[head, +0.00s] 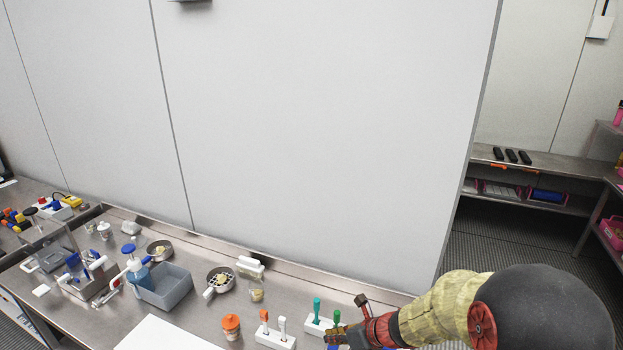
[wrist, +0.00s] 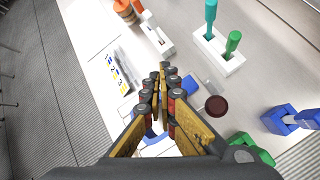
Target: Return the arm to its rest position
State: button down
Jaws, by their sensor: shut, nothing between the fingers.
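My arm (head: 447,303) reaches in from the lower right of the head view. My gripper (head: 334,335) is over the right part of the steel counter, low in the head view. In the wrist view my gripper (wrist: 160,75) points down over the counter with its fingertips together and nothing between them. Below the fingers lie blue and clear items, partly hidden by the fingers.
White holders with green-handled tools (wrist: 218,50) and orange-handled tools (head: 266,335) stand near my gripper. A dark red round item (wrist: 216,105) and blue and green items lie close by. A grey bin (head: 165,290) stands farther left. The wall (head: 320,120) rises behind.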

jog(key=s+d+r+n+g+h+b, duration=0.1)
jog(key=s+r+n+g+b, duration=0.25)
jog(key=s+n, duration=1.3)
jog(key=s+d+r+n+t+h+b, duration=0.4)
jog(key=s+d+r+n+h+b, duration=0.2)
jog(key=s+d+r+n+b, duration=0.2)
jog(key=s+d+n+b, duration=0.2)
jog(key=d+n, duration=0.2)
jog(key=n, duration=0.1)
jog(key=shift+s, duration=0.3)
